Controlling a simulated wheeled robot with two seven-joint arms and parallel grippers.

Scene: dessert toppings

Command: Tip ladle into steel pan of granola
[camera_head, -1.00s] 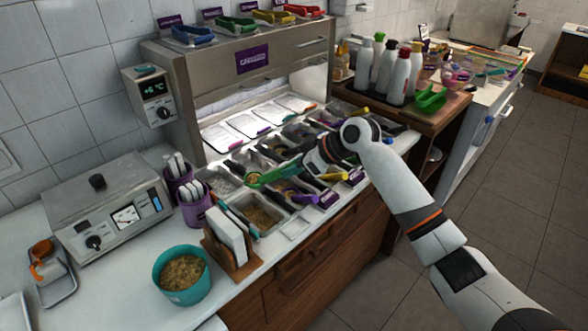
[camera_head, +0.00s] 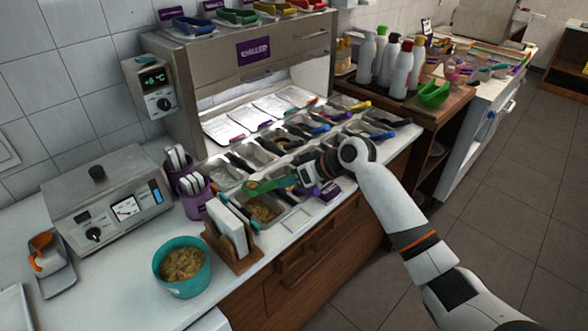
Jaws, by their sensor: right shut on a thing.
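My right gripper (camera_head: 296,179) is shut on the handle of a green ladle (camera_head: 268,185) and holds it over the near row of pans. The ladle points left, and its bowl end (camera_head: 252,190) is above the back part of a steel pan of granola (camera_head: 262,213). The pan sits in the counter at the left end of the near row, with tan granola in it. The ladle covers part of the pan, and I cannot tell what the ladle's bowl holds. My left gripper is not in view.
A wooden stand with white cards (camera_head: 232,235) stands just left of the granola pan. A teal bowl of granola (camera_head: 183,268) is at the front left. Purple cups (camera_head: 190,185) stand behind. Other steel pans with utensils lie to the right.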

